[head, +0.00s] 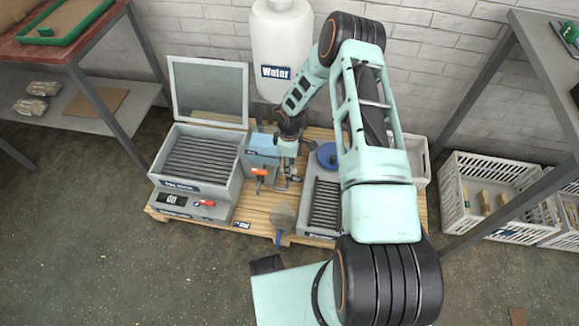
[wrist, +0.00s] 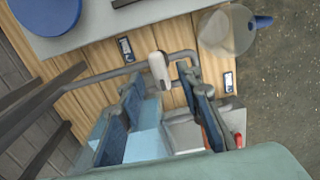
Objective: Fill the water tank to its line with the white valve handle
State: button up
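The white valve handle (wrist: 159,69) sits on a grey pipe in the wrist view, between and slightly beyond my fingertips. My gripper (wrist: 160,88) is open, with a blue-padded finger on each side and clear gaps to the handle; it also shows from above in the head view (head: 287,168). The water tank (head: 262,151) is a bluish box just left of my gripper. Light blue water (wrist: 146,130) seems to show between my fingers in the wrist view. I cannot make out the fill line or the level against it. A white bottle labelled Water (head: 282,50) stands behind.
A grey machine (head: 200,160) with a raised lid and red switch stands left on the wooden pallet (head: 255,225). A red-handled lever (head: 259,172) is close to my gripper. Right are a ribbed grey unit (head: 325,200) and blue disc (head: 327,154). A translucent cone (head: 283,218) is in front.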

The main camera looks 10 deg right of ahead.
notch_tip(320, 180, up, 10)
jog(key=shift+r, duration=0.2)
dwell(0.6)
